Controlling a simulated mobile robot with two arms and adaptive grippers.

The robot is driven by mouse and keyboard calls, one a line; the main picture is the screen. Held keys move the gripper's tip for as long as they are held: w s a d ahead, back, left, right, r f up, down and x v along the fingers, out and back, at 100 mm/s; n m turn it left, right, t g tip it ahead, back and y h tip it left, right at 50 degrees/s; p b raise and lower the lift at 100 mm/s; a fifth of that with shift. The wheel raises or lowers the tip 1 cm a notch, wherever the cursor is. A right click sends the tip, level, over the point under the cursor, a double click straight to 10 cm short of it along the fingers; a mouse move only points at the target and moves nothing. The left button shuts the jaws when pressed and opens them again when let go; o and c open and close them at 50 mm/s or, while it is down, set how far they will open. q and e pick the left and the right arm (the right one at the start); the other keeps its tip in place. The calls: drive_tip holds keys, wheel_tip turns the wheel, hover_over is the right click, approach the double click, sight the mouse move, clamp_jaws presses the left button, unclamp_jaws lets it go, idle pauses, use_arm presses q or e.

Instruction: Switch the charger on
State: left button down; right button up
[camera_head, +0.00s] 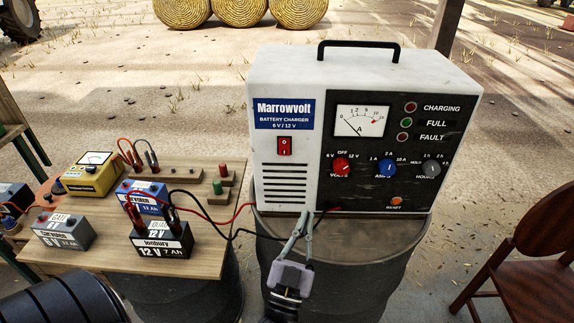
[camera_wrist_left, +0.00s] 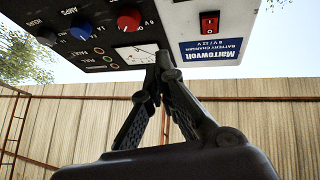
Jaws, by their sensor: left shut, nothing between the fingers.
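The Marrowvolt battery charger (camera_head: 272,75) is a white box with a black control panel. Its red rocker switch (camera_head: 284,146) is below the blue label; it also shows in the left wrist view (camera_wrist_left: 209,21), where the charger is upside down. The panel has a red volts knob (camera_head: 341,166), a blue amps knob (camera_head: 387,169), a grey hours knob (camera_head: 431,169) and an orange reset button (camera_head: 395,201). My left gripper (camera_head: 305,216) is shut and empty, fingers pointing up, at the charger's lower front, below and right of the switch. My right gripper is out of view.
The charger stands on a dark barrel (camera_head: 345,255). Red and black leads run left to a clipped 12 V battery (camera_head: 162,242) on a wooden board (camera_head: 205,262), with other batteries and a yellow meter (camera_head: 92,177). A wooden chair (camera_head: 535,255) is at right.

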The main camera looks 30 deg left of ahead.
sight(287, 142)
use_arm(q)
drive_tip(key=s+a+n+y, duration=0.1)
drive_tip(key=y, duration=0.1)
drive_tip(key=s+a+n+g+y, duration=0.1)
drive_tip(key=n+y, duration=0.1)
drive_tip(key=y, duration=0.1)
drive_tip(key=s+a+r+n+y, duration=0.1)
drive_tip(key=y, duration=0.1)
drive_tip(key=shift+a, duration=0.15)
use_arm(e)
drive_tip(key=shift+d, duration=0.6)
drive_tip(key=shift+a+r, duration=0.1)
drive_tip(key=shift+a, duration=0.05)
use_arm(q)
drive_tip(key=w+a+r+p, duration=0.1)
drive_tip(key=w+a+r, duration=0.1)
drive_tip(key=w, duration=0.1)
drive_tip(key=w+a+r+p, duration=0.1)
drive_tip(key=w+a+p, duration=0.1)
drive_tip(key=w, duration=0.1)
drive_tip(key=w+a+r+p, duration=0.2)
drive_tip(key=w, duration=0.2)
drive_tip(key=shift+w+a+r, duration=0.1)
drive_tip(key=shift+a+r, duration=0.05)
drive_tip(key=shift+r, duration=0.15)
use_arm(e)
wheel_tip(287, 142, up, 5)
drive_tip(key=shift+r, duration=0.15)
